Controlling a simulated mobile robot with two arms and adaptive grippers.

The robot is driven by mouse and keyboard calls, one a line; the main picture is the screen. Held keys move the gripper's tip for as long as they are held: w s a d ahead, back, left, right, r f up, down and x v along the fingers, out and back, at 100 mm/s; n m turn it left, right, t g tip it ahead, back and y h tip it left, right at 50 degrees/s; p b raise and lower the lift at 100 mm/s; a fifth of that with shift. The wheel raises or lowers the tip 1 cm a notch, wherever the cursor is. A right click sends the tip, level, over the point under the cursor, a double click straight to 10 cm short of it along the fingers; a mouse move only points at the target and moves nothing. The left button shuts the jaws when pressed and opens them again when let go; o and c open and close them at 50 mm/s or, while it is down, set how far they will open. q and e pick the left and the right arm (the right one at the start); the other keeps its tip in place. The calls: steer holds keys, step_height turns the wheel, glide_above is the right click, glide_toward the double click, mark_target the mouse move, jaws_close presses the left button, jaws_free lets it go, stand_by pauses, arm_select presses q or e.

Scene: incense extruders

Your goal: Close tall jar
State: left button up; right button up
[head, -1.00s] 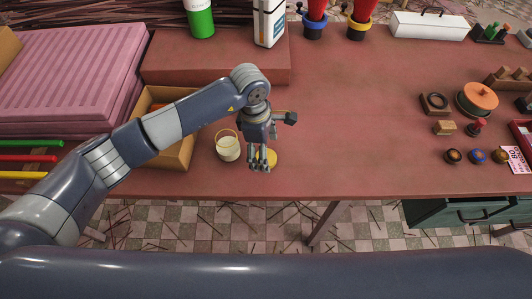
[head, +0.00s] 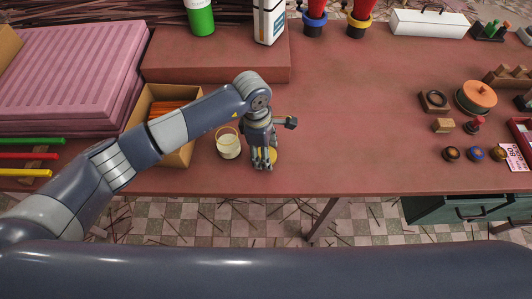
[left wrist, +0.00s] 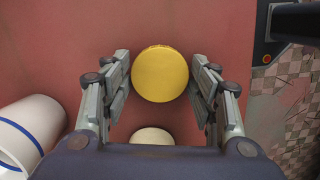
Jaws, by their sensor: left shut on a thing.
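The yellow round lid (left wrist: 160,74) lies between the fingers of my left gripper (left wrist: 160,88) in the left wrist view. In the head view the lid (head: 273,155) shows partly behind the fingers, near the table's front edge. My left gripper (head: 264,163) points down and is shut on the lid. My right gripper is not in view.
A cardboard box of orange sticks (head: 178,155) stands left of the jar. A raised block (head: 215,65) with bottles is behind. A pale disc (left wrist: 152,135) shows low in the wrist view; I cannot tell what it is.

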arm_select(q)
steer(key=shift+r, duration=0.1)
steer(key=shift+r+b, duration=0.5)
steer(key=shift+r, duration=0.1)
steer(key=shift+s+d+r+b, duration=0.1)
steer(key=shift+s+r+b, duration=0.2)
steer(key=shift+r, duration=0.2)
steer(key=shift+s+d+r+b, duration=0.1)
steer(key=shift+s+r+b, duration=0.05)
steer(key=shift+r+b, duration=0.25)
steer(key=s+d+r+b, duration=0.1)
steer(key=s+d+b, duration=0.1)
steer(key=s, duration=0.5)
steer(key=s+d+b, duration=0.2)
steer(key=s, duration=0.5)
steer(key=shift+s+d+r, duration=0.2)
steer(key=shift+d+r, duration=0.05)
steer(key=shift+r, duration=0.15)
